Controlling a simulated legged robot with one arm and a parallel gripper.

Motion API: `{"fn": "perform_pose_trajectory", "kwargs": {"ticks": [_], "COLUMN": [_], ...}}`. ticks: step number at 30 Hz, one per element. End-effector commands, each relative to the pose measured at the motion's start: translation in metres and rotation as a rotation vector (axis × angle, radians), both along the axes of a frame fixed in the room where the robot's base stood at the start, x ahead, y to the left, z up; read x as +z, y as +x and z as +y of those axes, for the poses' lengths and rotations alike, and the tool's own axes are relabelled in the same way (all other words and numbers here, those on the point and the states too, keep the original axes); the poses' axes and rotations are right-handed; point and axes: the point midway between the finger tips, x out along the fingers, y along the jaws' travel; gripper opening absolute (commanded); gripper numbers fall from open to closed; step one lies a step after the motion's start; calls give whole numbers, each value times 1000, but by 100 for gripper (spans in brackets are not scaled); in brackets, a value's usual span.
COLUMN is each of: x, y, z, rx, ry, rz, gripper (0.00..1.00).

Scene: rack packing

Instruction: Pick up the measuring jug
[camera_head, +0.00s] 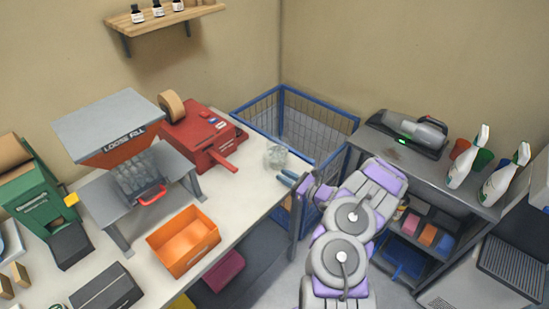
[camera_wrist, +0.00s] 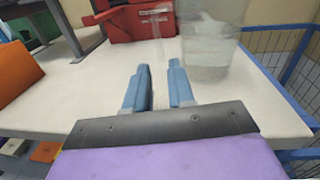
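A clear, see-through measuring jug (camera_head: 276,157) stands on the white table near its right corner. In the wrist view the jug (camera_wrist: 210,45) is at the upper right, just beyond my fingertips, and its top is cut off by the frame. A thin clear vertical part, which looks like its handle (camera_wrist: 158,22), shows to its left. My gripper (camera_head: 287,179) is at the table's right edge, close to the jug. Its two blue fingers (camera_wrist: 160,68) are apart with nothing between them.
A red tape machine (camera_head: 204,136) stands behind and left of the jug. An orange bin (camera_head: 184,241) sits nearer on the table. A blue wire cage (camera_head: 300,120) is beyond the table's right edge. A grey shelf (camera_head: 425,165) with spray bottles stands right of my arm.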

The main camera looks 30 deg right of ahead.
Motion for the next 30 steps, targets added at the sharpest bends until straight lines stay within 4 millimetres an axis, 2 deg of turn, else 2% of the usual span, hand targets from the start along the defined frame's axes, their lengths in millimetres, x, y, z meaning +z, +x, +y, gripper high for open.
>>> {"fn": "perform_pose_trajectory", "kwargs": {"ticks": [3,9,16,25,30], "x": [-2,0,1,2,3], "y": [21,46,57,91,97], "z": [11,24,31,48,51], "rx": [4,2,1,1,-1], "ry": [-3,-4,-5,-5,-2], "rz": [-1,-1,-1,-2,-2], "gripper": [23,23,23,23,23]}}
